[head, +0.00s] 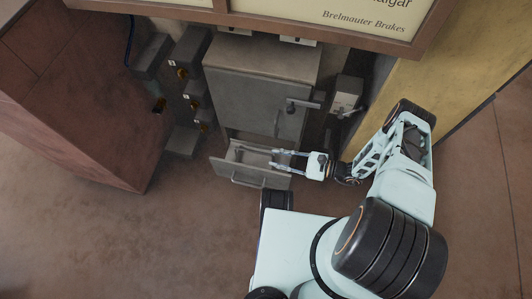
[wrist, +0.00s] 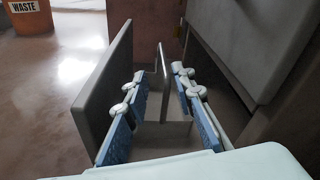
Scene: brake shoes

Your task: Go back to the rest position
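My gripper (head: 272,158) is at the open lower drawer (head: 228,168) of a grey cabinet (head: 255,85), reaching in from the right. In the wrist view my gripper (wrist: 158,75) has its two blue-padded fingers well apart. A thin upright grey plate or bar (wrist: 163,75) shows between them; I cannot tell whether it is part of the drawer. I see no contact on it from both fingers. The drawer front (wrist: 102,95) stands left of the fingers, and the cabinet body is to their right. The drawer's floor is partly hidden by the fingers.
A reddish-brown block (head: 85,100) stands at left. Dark boxes with small fittings (head: 190,90) are beside the cabinet. A small lever box (head: 346,95) is at its right, near a yellow wall (head: 440,70). A sign (head: 350,15) overhangs. An orange waste bin (wrist: 28,15) shows far left.

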